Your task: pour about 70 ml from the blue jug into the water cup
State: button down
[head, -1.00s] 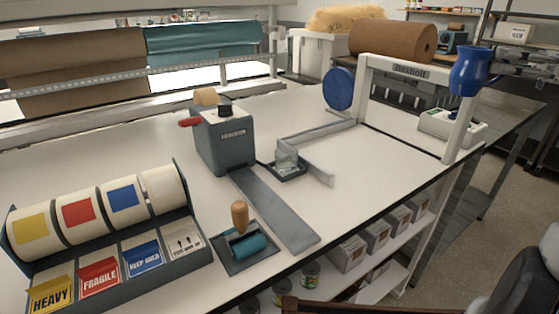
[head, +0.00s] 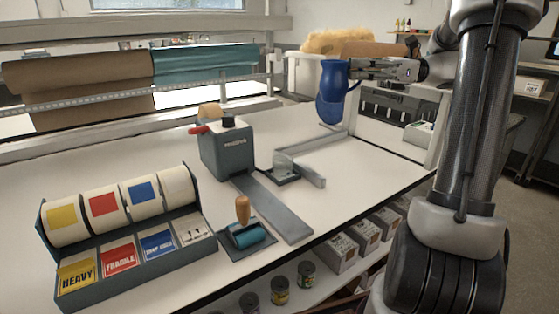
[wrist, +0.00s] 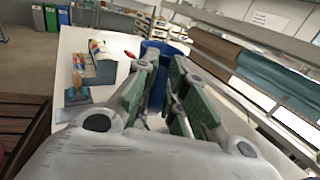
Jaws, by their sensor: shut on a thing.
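The blue jug (head: 336,90) is held in the air, roughly upright, above the far right part of the white bench. My gripper (head: 353,70) is shut on the jug's upper part, reaching in from the right. In the wrist view, the jug (wrist: 156,88) shows between the two green-padded fingers of my gripper (wrist: 164,62); its contents cannot be seen. A small clear cup (head: 282,161), which looks like the water cup, stands on a dark flat base (head: 287,179) at mid-bench. The jug is behind and to the right of it, well apart. The cup's level cannot be read.
A grey metal bracket (head: 310,172) runs beside the cup. A grey dispenser (head: 228,150) with a red handle stands to its left.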

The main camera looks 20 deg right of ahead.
jog(key=w+a+f+g+h, duration=0.1)
jog(key=a+f+h, duration=0.3)
jog(key=f, duration=0.3)
jog(key=w+a+f+g+h, duration=0.1)
jog(key=a+f+h, duration=0.3)
jog(key=f, duration=0.4)
jog(key=shift+a+h+p, duration=0.3)
jog(key=shift+a+h, duration=0.1)
jog(key=shift+h, duration=0.4)
jog(key=shift+w+a+f+g+h, duration=0.1)
jog(key=shift+w+a+g+h, duration=0.1)
jog(key=shift+g+h, duration=0.15)
jog(key=shift+w+a+r+g+h+p, duration=0.2)
jog(key=shift+a+r+h+p, duration=0.35)
jog(key=shift+h, duration=0.4)
jog(key=shift+w+a+r+g+h+p, duration=0.15)
jog(key=shift+a+r+h+p, duration=0.2)
jog(key=shift+a+h+p, duration=0.4)
dwell(1.2)
jog(key=shift+w+a+r+h+p, duration=0.1)
jog(key=shift+a+r+h+p, duration=0.1)
jog(key=shift+a+h, duration=0.25)
jog(key=shift+w+a+r+h+p, duration=0.1)
jog(key=shift+a+h+p, duration=0.1)
jog(key=shift+a+h, duration=0.15)
dwell(0.3)
jog(key=shift+a+r+g+h, duration=0.1)
jog(key=shift+a+g+h, duration=0.2)
jog(key=shift+h, duration=0.05)
dwell(0.3)
